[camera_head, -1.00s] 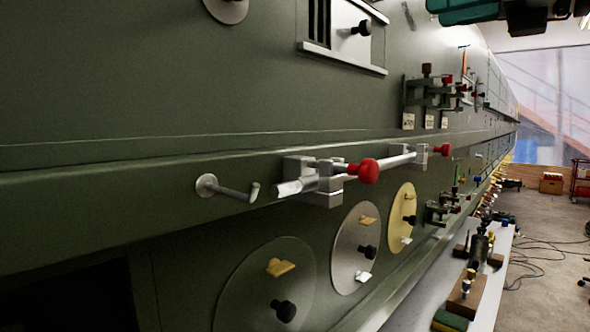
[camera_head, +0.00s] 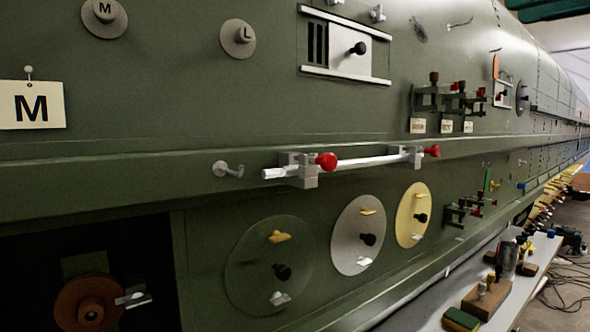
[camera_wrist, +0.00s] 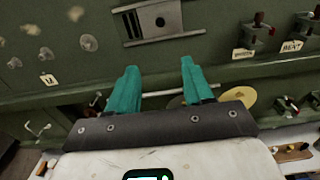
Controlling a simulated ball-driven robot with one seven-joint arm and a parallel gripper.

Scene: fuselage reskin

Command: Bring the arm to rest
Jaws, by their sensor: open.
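My gripper (camera_wrist: 158,90) shows in the wrist view with two teal fingers spread apart and nothing between them. It faces the green fuselage wall (camera_wrist: 80,20), below a framed panel with a dark knob (camera_wrist: 160,21). In the head view neither my gripper nor my arm is in view. The same wall (camera_head: 180,90) fills most of the head view, with a silver rod (camera_head: 350,163) held in two clamps with red knobs.
Round discs (camera_head: 268,265) with knobs sit on the lower wall. Several small clamps (camera_head: 450,97) stick out at upper right. A dark opening (camera_head: 150,240) holds a reddish wheel (camera_head: 88,303). A bench (camera_head: 420,312) with tools runs along the wall's foot. Floor shows at far right.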

